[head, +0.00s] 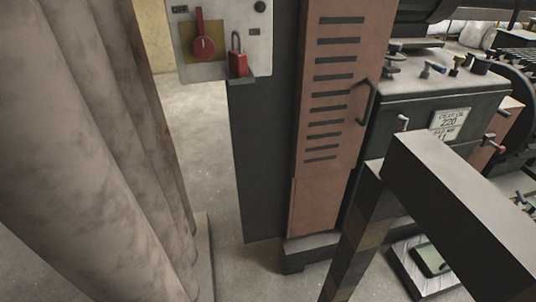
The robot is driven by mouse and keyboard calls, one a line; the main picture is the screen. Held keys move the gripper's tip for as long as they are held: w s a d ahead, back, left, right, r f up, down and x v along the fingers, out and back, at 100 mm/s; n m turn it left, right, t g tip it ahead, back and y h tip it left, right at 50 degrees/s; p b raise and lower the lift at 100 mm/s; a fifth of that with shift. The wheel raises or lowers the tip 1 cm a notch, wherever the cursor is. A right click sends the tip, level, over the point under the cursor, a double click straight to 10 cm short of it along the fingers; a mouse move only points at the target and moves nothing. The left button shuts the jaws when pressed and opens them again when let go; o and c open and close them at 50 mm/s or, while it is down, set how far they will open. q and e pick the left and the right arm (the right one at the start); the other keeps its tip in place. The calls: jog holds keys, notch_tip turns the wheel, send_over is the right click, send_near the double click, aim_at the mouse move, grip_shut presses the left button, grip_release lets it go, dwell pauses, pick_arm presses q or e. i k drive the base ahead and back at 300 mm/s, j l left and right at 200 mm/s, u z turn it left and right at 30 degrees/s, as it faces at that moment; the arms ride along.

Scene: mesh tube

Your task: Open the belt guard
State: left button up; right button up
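A tall reddish-brown panel (323,195), which looks like the belt guard, stands upright near the middle of the head view. It has a column of dark horizontal slots (333,78). A dark bar handle (367,101) sits on its right edge. The panel looks closed against the dark machine body (262,160) on its left. The top of the panel is cut off by the frame. Neither of my grippers shows in the head view.
A control plate with a red switch (204,46) and red padlock (238,62) is left of the panel. A thick column (85,140) fills the left. A dark rail (450,205) stands front right. A machine with a label (450,120) is behind it. Bare floor (205,135) shows between.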

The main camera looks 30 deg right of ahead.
aim_at(346, 42)
jog(key=z, duration=1.35)
